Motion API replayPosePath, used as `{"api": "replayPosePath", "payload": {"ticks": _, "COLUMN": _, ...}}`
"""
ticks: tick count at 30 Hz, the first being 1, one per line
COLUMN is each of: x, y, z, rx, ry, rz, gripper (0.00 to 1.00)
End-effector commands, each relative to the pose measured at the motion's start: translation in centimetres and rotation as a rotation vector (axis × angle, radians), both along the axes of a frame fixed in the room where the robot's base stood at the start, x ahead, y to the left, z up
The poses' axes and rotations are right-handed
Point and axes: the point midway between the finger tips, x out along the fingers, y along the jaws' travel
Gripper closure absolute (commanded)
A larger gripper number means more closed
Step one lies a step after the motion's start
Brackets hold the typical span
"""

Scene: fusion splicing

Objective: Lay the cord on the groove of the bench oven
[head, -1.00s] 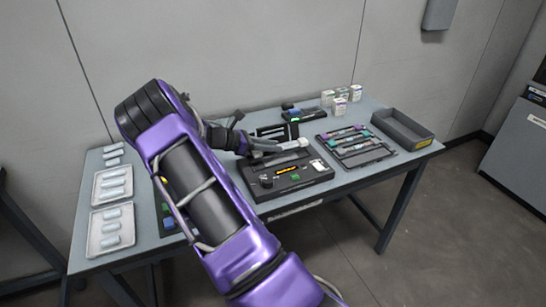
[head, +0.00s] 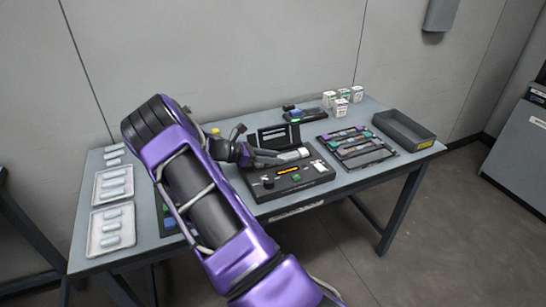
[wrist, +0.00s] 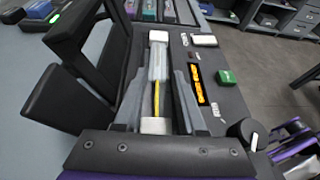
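The bench oven (head: 292,182) is a black box on the table, with its lid (head: 275,136) standing open at the back. In the wrist view its top shows an orange display (wrist: 198,85), a green button (wrist: 225,77) and a knob. The cord (wrist: 155,98) has a yellow middle and a white block at each end, and runs lengthwise along the oven's groove (wrist: 170,45). My gripper (wrist: 158,70) is over the groove, its grey fingers closed in on both sides of the cord. I cannot tell whether the cord touches the groove floor.
The raised lid (wrist: 75,85) is close beside my fingers. A rack of coloured holders (head: 355,146) and a dark bin (head: 403,130) are to the right, with small white boxes behind. Two white trays (head: 98,243) with rolls lie at the left. Another black device (head: 310,115) stands behind.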

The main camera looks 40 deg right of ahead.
Motion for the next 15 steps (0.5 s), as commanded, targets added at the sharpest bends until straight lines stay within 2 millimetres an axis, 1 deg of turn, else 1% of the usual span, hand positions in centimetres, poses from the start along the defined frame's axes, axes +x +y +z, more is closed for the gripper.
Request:
{"api": "replayPosePath", "payload": {"ticks": 1, "x": 0.4, "y": -0.1, "z": 0.2, "rx": -0.002, "ry": -0.006, "rz": 0.008, "gripper": 0.42}}
{"api": "replayPosePath", "payload": {"ticks": 4, "x": 0.4, "y": -0.1, "z": 0.6, "rx": -0.002, "ry": -0.007, "rz": 0.01, "gripper": 0.42}}
{"api": "replayPosePath", "payload": {"ticks": 7, "x": 0.7, "y": 0.8, "z": 0.9, "rx": -0.001, "ry": -0.008, "rz": 0.011, "gripper": 0.42}}
{"api": "replayPosePath", "payload": {"ticks": 11, "x": 1.4, "y": 3.0, "z": 1.9, "rx": 0.0, "ry": -0.008, "rz": 0.01, "gripper": 0.42}}
{"api": "replayPosePath", "payload": {"ticks": 15, "x": 2.2, "y": 5.9, "z": 3.0, "rx": 0.0, "ry": -0.006, "rz": 0.009, "gripper": 0.42}}
